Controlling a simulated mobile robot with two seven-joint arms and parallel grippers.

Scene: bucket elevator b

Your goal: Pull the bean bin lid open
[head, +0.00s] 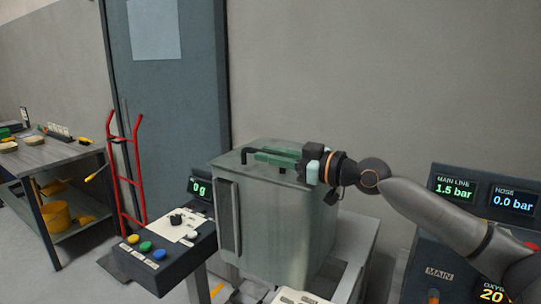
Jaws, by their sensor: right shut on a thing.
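The bean bin (290,220) is a grey-green metal box standing in the middle of the head view. Its lid (235,163) is the flat top, and it looks closed. A dark bar handle (246,152) runs across the lid. My right gripper (268,156) reaches in from the right, low over the lid, with its green fingers shut on the handle. The fingers hide much of the handle. My left gripper is not in view.
A control box (165,245) with coloured buttons and a 0 g display stands at the bin's front left. A pressure panel (485,195) is at the right. A red hand truck (126,170) and a workbench (45,155) are at the left. A wall is behind the bin.

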